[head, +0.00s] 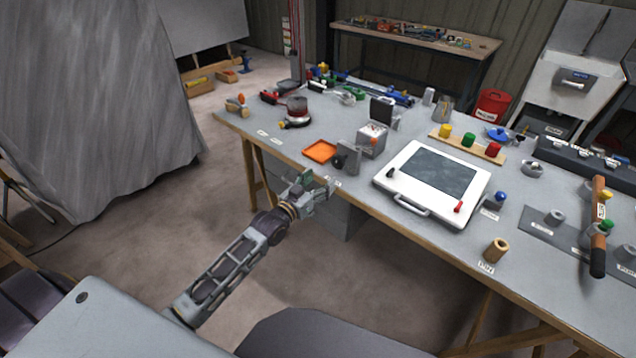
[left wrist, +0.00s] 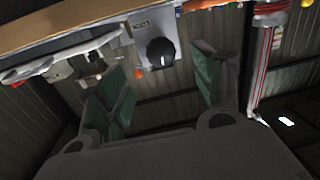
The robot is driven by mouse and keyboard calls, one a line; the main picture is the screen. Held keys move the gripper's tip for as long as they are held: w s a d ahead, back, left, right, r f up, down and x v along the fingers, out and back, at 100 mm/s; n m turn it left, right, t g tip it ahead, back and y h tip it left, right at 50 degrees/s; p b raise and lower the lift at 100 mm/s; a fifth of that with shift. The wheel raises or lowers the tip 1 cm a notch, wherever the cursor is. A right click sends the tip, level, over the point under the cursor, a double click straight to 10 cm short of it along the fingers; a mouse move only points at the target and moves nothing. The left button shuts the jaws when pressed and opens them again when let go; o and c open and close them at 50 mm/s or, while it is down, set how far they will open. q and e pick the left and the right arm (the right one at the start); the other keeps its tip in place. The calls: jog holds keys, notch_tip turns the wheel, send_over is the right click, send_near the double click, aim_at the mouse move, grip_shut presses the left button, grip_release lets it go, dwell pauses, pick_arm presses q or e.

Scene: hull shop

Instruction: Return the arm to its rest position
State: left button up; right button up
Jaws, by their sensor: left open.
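My left arm reaches in from the lower left in the head view. Its gripper (head: 318,187) is open at the near edge of the workbench (head: 290,158), close to the orange tray (head: 320,151) and a grey box-like item with a dark knob (head: 348,158). In the left wrist view the open gripper (left wrist: 165,95) shows green finger pads set well apart, with nothing between them. A dark round knob (left wrist: 161,52) shows beyond the fingers. My right gripper is not in view.
A grey draped sheet (head: 95,100) hangs at the left. Open floor (head: 165,225) lies between it and the bench.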

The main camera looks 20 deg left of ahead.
pick_arm(q)
jog(key=shift+s, duration=0.15)
dwell(0.5)
